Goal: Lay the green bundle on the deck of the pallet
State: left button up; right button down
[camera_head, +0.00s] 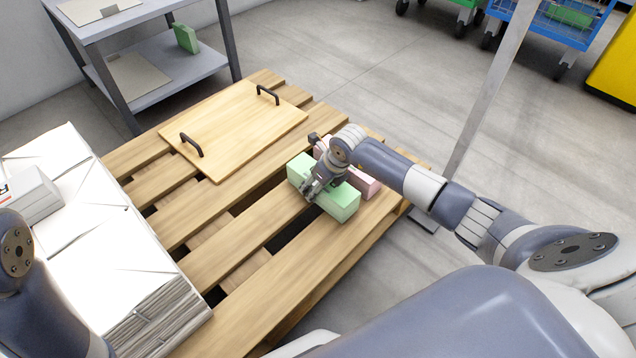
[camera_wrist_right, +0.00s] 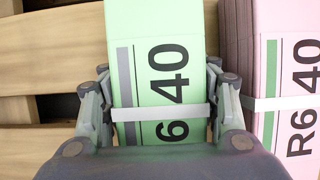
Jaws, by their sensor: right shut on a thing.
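The green bundle (camera_head: 341,203) is a long block at the right part of the wooden pallet (camera_head: 228,242). My right gripper (camera_head: 317,187) is shut on it from above. In the right wrist view the green bundle (camera_wrist_right: 155,25) has a white strap and "6 40" markings, with a finger of my right gripper (camera_wrist_right: 158,80) on each side. The bundle is on or just above the slats; I cannot tell which. A pink bundle (camera_head: 364,183) lies close alongside it, and also shows in the right wrist view (camera_wrist_right: 290,75). My left gripper is out of view.
A wooden board with two black handles (camera_head: 242,125) lies on the pallet's far part. White paper stacks (camera_head: 110,262) cover the left side. A grey shelf (camera_head: 175,80) stands behind, and a metal post (camera_head: 487,100) rises at the right. Front slats are bare.

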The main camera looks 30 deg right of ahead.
jog(key=c, duration=0.5)
grip_release()
jog(key=shift+w, duration=0.1)
